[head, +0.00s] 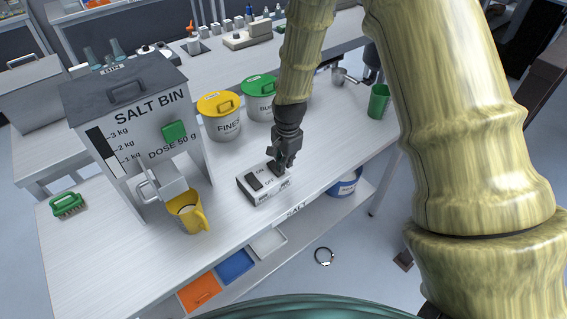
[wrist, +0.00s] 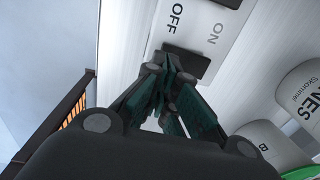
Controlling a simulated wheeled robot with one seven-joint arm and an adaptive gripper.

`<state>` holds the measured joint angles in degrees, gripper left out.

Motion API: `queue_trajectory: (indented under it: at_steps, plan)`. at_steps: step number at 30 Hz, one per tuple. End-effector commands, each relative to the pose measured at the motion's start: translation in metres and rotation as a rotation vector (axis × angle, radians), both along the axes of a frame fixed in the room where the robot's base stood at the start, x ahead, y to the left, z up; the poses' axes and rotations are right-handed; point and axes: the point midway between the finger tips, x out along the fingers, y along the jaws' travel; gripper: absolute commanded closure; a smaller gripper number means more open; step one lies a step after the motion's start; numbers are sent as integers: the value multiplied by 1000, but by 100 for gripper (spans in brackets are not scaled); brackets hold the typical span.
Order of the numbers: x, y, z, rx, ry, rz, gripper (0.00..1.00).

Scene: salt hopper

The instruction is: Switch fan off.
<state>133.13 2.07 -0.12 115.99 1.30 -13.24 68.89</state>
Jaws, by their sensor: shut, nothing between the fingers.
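A white switch box (head: 262,194) lies on the bench right of the salt bin, with ON and OFF printed on top. It has two black rockers. The left rocker (head: 254,183) is clear in the head view. The other rocker is partly behind my gripper (head: 281,168). In the wrist view the box (wrist: 202,22) shows the OFF and ON labels, with one rocker (wrist: 188,63) right by my fingertips (wrist: 160,72). My gripper is shut and empty, pointing down at that rocker; I cannot tell whether it touches. Rocker tilt is unclear. No fan is identifiable.
The salt bin (head: 135,108) stands left, with a yellow jug (head: 187,212) below its spout. Yellow-lidded (head: 223,122) and green-lidded (head: 259,100) tubs stand behind the box. A green cup (head: 378,101) is at the right. Bench in front of the box is clear.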

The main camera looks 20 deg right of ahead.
Motion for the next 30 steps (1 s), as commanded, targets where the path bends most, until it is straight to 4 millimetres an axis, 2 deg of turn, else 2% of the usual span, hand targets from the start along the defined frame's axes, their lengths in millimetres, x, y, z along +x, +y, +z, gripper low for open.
queue_trajectory:
  at_steps: [1,8,30]
  plan:
    - [-1,-1,11,0,0,0,100]
    - [-4,-1,27,0,-1,2,100]
    - [-18,-6,106,0,0,3,100]
